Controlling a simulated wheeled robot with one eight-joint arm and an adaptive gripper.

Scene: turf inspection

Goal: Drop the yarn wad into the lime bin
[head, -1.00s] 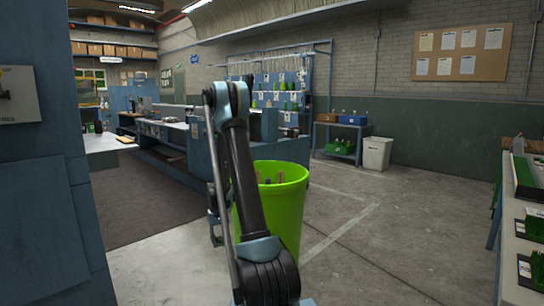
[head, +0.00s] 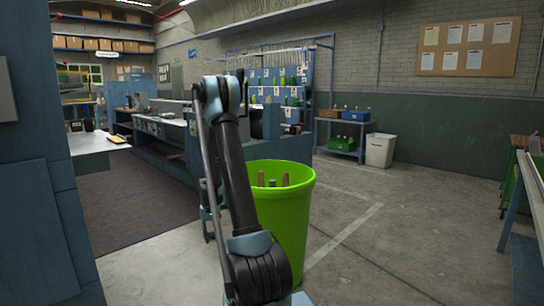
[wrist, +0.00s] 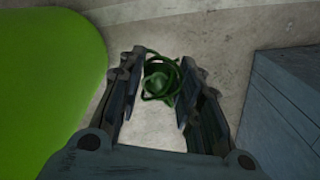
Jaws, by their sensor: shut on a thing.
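The yarn wad (wrist: 160,82) is a dark green tangle of loops in the wrist view. My gripper (wrist: 163,88) is shut on it, with a finger on each side and the floor behind. The lime bin (head: 284,212) stands upright on the floor just ahead in the head view, with several brownish pieces showing inside its rim. The bin also fills the left side of the wrist view (wrist: 45,75), so the wad is beside it, not over its opening. In the head view my arm hides part of the bin's left side, and the wad cannot be made out.
A blue cabinet (head: 30,190) stands close on the left. A long workbench (head: 160,128) runs behind the bin. A white bin (head: 380,150) stands near the back wall. A table edge (head: 530,185) is at the right. Concrete floor (head: 400,240) right of the lime bin is clear.

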